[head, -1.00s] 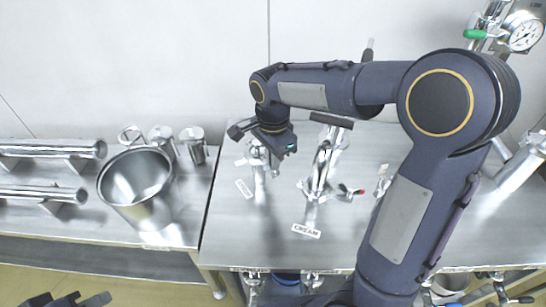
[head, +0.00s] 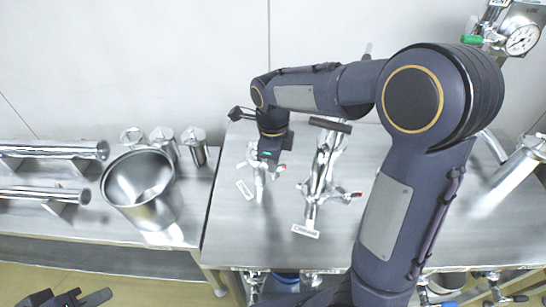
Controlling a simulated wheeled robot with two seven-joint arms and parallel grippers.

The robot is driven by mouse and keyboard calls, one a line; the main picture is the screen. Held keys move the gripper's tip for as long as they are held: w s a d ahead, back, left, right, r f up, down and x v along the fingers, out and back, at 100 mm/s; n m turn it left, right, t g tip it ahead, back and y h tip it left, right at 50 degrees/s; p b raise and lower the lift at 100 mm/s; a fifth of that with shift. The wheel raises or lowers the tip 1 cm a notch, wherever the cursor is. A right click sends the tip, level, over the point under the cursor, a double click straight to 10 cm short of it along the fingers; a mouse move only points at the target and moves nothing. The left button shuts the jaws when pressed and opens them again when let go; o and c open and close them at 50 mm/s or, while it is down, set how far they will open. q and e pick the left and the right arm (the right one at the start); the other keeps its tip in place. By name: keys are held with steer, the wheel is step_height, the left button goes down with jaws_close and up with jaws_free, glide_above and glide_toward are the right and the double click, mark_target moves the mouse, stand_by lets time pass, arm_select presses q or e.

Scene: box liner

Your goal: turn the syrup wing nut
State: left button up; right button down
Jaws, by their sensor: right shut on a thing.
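My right gripper (head: 268,160) points down at the left upright fitting (head: 260,187) on the steel table and is shut on its wing nut. The jaws hide most of that nut; a small red-tipped end (head: 281,168) shows beside them. A tag (head: 244,189) stands at this fitting, too small to read. The middle fitting (head: 315,185) has a tag (head: 305,231) that reads cream and a red-tipped wing nut (head: 348,195). My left gripper (head: 72,298) is at the bottom left, partly cut off, far from the fittings.
A steel bucket (head: 140,190) stands on the left bench, with several steel cylinders (head: 195,145) behind it and pipes (head: 45,193) on racks. A pressure gauge (head: 521,40) is at the upper right. My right arm covers much of the table's right side.

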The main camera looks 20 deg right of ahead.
steer(key=m+p, duration=0.2)
steer(key=m, duration=0.2)
steer(key=shift+r, duration=0.2)
steer(key=shift+f+m+p, duration=0.1)
steer(key=shift+m+p, duration=1.2)
steer(key=shift+m, duration=0.7)
steer(key=shift+w, duration=0.1)
steer(key=c, duration=1.6)
jaws_free()
steer(key=shift+f, duration=0.1)
step_height(320, 180, up, 8)
steer(key=shift+f, duration=0.1)
